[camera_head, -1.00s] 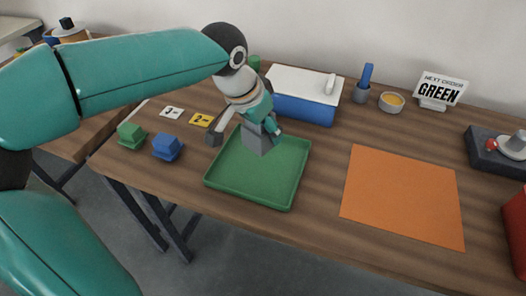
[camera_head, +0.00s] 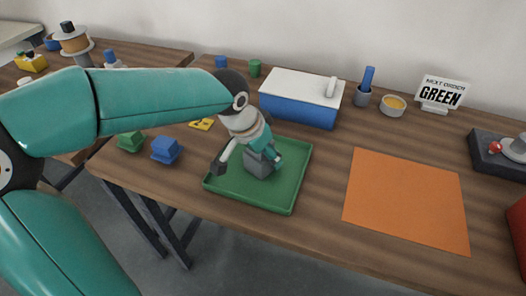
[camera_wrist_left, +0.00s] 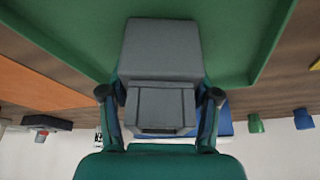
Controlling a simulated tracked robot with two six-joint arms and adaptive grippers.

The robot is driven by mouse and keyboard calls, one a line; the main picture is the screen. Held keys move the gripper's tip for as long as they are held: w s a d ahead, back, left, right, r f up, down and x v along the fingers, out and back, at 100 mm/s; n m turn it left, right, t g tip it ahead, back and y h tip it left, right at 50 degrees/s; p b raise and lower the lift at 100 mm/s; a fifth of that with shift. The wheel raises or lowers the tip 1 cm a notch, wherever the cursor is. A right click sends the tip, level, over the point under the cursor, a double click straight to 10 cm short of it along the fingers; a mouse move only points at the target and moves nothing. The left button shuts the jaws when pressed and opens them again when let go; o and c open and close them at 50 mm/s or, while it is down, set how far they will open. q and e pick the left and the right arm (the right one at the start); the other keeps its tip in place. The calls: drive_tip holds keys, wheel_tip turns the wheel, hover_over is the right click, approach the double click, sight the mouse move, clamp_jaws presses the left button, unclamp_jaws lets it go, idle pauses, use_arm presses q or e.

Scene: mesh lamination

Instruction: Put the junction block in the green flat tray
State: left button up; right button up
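The junction block is a stepped grey block (camera_head: 257,165), over the inside of the green flat tray (camera_head: 292,205). My left gripper (camera_head: 263,153) points down with its fingers on the block's sides. The wrist view shows the grey block (camera_wrist_left: 160,60) between the two fingers (camera_wrist_left: 160,98), with the green tray floor (camera_wrist_left: 230,40) around it. The gripper is shut on the block. The block is low, at or just above the tray floor; I cannot tell whether it touches. My right gripper is not in view.
A blue box with a white lid (camera_head: 298,112) stands behind the tray. A green block (camera_head: 131,141) and a blue block (camera_head: 165,150) are to the left. An orange mat (camera_head: 405,200) lies flat to the right. A dark fixture (camera_head: 490,155) is farther right.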

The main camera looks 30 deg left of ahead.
use_arm(q)
drive_tip(key=o, duration=0.3)
drive_tip(key=shift+o, duration=0.2)
drive_tip(key=shift+r, duration=0.2)
drive_tip(key=p+v, duration=0.2)
drive_tip(key=v, duration=0.9)
drive_tip(key=shift+r, duration=0.4)
drive_tip(key=shift+s, duration=0.1)
